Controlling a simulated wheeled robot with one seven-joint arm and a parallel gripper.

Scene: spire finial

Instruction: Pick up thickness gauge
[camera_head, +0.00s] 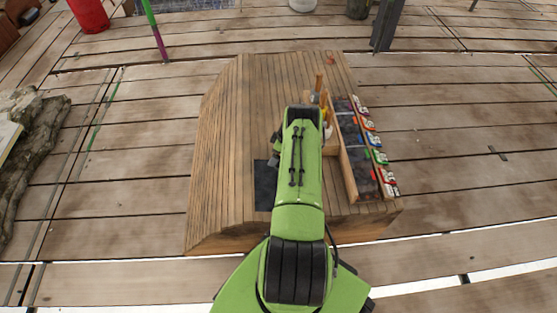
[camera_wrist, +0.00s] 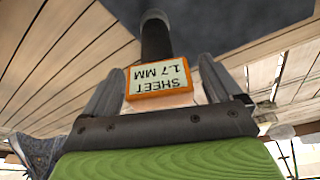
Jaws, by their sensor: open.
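In the wrist view, an orange-edged block with a white label reading "SHEET 1.7 MM" (camera_wrist: 160,79), upside down in the picture, has a dark round handle (camera_wrist: 155,38) running up from it. It appears to be the thickness gauge. My gripper (camera_wrist: 161,68) is open, with one finger on each side of the block. Gaps show between the fingers and the block's sides. I cannot tell how far the block is in depth from the fingertips. In the head view, my green arm hides the gripper and the gauge.
A wooden bench (camera_head: 225,140) carries a dark mat (camera_head: 264,187) left of my arm. On the right is a wooden tray (camera_head: 352,173) with several coloured labelled items (camera_head: 376,140) along its outer side. Upright tools (camera_head: 319,82) stand beyond my arm. The bench's left side is clear.

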